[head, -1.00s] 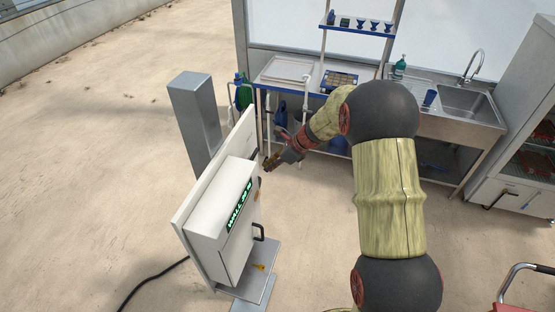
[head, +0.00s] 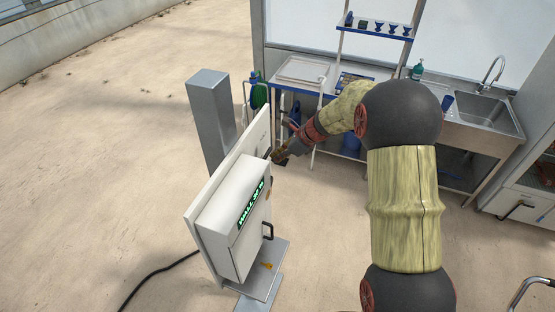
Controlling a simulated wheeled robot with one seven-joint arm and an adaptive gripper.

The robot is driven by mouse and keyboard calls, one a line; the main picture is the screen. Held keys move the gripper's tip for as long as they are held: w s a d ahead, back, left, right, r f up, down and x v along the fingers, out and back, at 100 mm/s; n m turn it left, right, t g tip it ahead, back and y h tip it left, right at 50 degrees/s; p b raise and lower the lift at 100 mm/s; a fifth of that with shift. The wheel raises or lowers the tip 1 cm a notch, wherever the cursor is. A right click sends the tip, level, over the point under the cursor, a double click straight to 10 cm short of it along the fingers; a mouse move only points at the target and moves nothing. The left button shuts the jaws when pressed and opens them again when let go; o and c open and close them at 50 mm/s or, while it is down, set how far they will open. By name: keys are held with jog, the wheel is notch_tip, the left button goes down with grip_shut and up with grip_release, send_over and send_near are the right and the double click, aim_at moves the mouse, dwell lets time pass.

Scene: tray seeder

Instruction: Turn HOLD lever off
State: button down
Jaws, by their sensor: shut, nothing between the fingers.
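The white tray seeder box (head: 222,225) stands at centre-left on an upright backing panel (head: 197,205), with a green-lit display (head: 251,207) on its slanted edge. Its front faces right and shows nearly edge-on. My gripper (head: 277,157) is shut and empty, close beside the panel's right face, above and behind the display. A small dark part (head: 267,153) shows between the fingertips and the panel; I cannot tell whether it is the HOLD lever or whether the fingers touch it. No lever label or position can be read from here.
A black handle (head: 268,231) sticks out of the box's right side. A yellow part (head: 266,266) lies low on the base. A grey post (head: 211,120) stands behind the panel. A workbench (head: 300,72) and a sink (head: 490,110) stand behind my arm. The floor at left is open.

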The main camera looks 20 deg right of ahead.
jog(key=shift+r+t+h+b, duration=0.35)
jog(key=shift+t+b, duration=0.25)
jog(key=shift+b, duration=0.85)
jog(key=shift+n+h+b, duration=0.25)
jog(key=shift+n+b, duration=0.05)
jog(key=shift+b, duration=0.35)
jog(key=r+n+t+h+b, duration=0.1)
jog(key=t+b, duration=0.1)
jog(key=b, duration=0.4)
jog(key=s+r+n+t+h+b, duration=0.1)
jog(key=t+b, duration=0.1)
jog(key=b, duration=0.5)
jog(key=a+r+n+t+h+b, duration=0.1)
jog(key=t+b, duration=0.1)
jog(key=b, duration=0.4)
jog(key=shift+s+r+t, duration=0.15)
jog(key=shift+t, duration=0.15)
jog(key=shift+r+b, duration=0.15)
jog(key=shift+b, duration=0.55)
jog(key=shift+r, duration=0.2)
jog(key=shift+s+r+p, duration=0.1)
jog(key=shift+r+p, duration=0.55)
jog(key=shift+p, duration=0.15)
jog(key=shift+f, duration=0.15)
